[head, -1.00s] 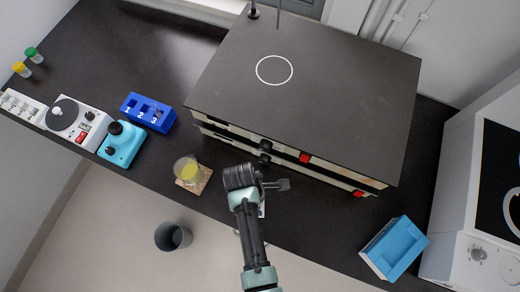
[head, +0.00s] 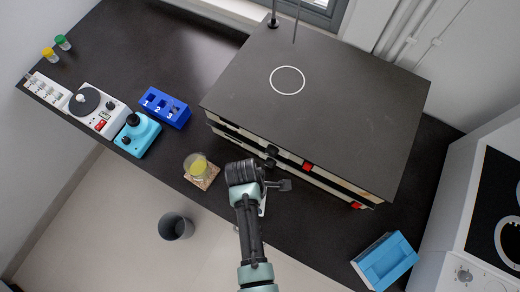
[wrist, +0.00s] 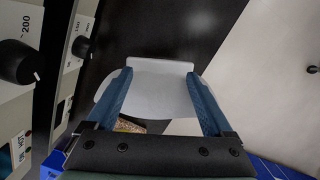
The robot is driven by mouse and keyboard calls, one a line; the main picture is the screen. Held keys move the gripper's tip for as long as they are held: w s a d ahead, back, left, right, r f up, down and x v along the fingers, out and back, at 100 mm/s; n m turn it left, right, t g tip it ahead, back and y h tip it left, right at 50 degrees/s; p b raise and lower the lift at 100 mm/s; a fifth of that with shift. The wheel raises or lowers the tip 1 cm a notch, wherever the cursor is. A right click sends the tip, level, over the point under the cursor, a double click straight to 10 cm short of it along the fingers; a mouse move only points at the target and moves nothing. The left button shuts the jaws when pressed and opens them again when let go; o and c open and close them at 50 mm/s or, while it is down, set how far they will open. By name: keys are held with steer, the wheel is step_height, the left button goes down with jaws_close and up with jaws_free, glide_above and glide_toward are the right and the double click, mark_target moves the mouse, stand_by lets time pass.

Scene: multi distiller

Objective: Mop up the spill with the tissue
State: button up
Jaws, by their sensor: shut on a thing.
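My gripper (wrist: 157,76) has its two blue fingers closed on a white tissue (wrist: 158,92), which spreads flat between and beyond them in the wrist view. In the head view my gripper's end (head: 262,182) is over the front of the dark bench, right of the beaker and in front of the large hotplate-like box; only a white sliver of the tissue (head: 263,205) shows there. A glass beaker with yellow liquid (head: 198,168) stands on a cork mat (head: 209,182). I cannot make out a clear spill; my arm and the tissue hide part of the bench.
The large dark-topped box (head: 320,110) with front knobs stands close behind my gripper. A blue-and-white box (head: 385,262) lies at the right front. A grey bin (head: 176,227) stands on the floor. A blue numbered rack (head: 167,107) and a turquoise device (head: 137,135) are left.

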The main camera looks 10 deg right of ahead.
step_height(320, 180, up, 5)
steer(key=p, duration=0.5)
steer(key=shift+r+p, duration=0.2)
steer(key=shift+p, duration=0.15)
steer(key=shift+r+p, duration=0.7)
steer(key=shift+r, duration=0.6)
steer(key=shift+f, duration=0.1)
